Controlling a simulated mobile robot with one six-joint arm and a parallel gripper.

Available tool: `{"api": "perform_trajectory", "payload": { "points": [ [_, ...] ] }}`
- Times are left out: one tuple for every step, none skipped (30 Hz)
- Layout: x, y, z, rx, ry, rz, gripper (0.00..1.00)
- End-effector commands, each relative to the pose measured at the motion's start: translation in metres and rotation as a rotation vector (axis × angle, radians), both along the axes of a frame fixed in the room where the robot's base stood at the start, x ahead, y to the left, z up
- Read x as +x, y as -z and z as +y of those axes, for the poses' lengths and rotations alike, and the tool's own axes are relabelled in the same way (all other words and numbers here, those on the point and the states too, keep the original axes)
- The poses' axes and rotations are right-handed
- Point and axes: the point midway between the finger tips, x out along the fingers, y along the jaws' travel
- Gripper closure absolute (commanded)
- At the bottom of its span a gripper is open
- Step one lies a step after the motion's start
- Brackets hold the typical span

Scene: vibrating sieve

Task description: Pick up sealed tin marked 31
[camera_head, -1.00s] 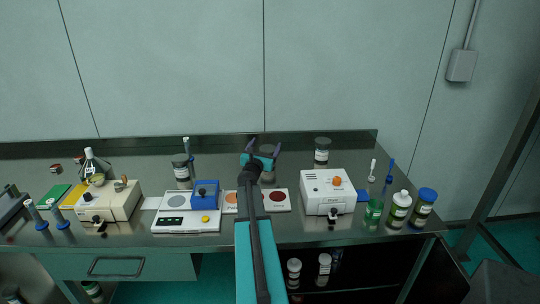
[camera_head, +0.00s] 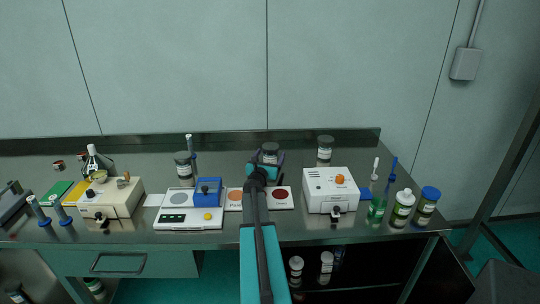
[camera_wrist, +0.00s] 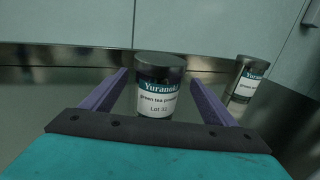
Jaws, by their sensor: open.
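My gripper (camera_head: 267,160) is open and empty. In the wrist view its two purple fingers point forward, one on each side of the tin, with gaps on both sides. I cannot tell whether the tin is fully between the fingertips.
A similar labelled jar (camera_head: 325,150) stands to the right at the back. Another jar (camera_head: 183,165) stands left. A scale (camera_head: 190,216), a white device (camera_head: 331,190) and a tan device (camera_head: 112,200) line the front. A wall rises behind the bench.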

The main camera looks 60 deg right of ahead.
Motion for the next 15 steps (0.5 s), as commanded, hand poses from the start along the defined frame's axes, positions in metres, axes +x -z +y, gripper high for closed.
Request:
{"api": "perform_trajectory", "payload": {
  "points": [
    [0.0019,-0.0008,-0.0045,0.000,0.000,0.000,0.20],
    [0.0025,-0.0007,-0.0059,0.000,0.000,0.000,0.20],
    [0.0030,-0.0006,-0.0075,0.000,0.000,0.000,0.20],
    [0.0033,-0.0005,-0.0083,0.000,0.000,0.000,0.20],
    [0.0035,-0.0004,-0.0089,0.000,0.000,0.000,0.20],
    [0.0035,-0.0002,-0.0094,0.000,0.000,0.000,0.20],
    [0.0036,-0.0002,-0.0095,0.000,-0.001,0.000,0.20],
    [0.0035,0.0000,-0.0094,0.000,-0.001,0.000,0.20],
    [0.0036,0.0001,-0.0091,0.000,-0.001,0.000,0.20],
    [0.0036,0.0000,-0.0091,0.000,-0.001,0.000,0.20],
    [0.0035,0.0001,-0.0090,0.000,-0.001,0.000,0.20],
    [0.0036,0.0001,-0.0088,0.000,-0.001,0.000,0.20],
    [0.0037,0.0001,-0.0088,0.000,-0.001,0.000,0.20],
    [0.0037,0.0001,-0.0088,0.000,-0.001,0.000,0.20],
    [0.0038,0.0000,-0.0089,0.000,-0.001,0.000,0.20]
  ]
}}
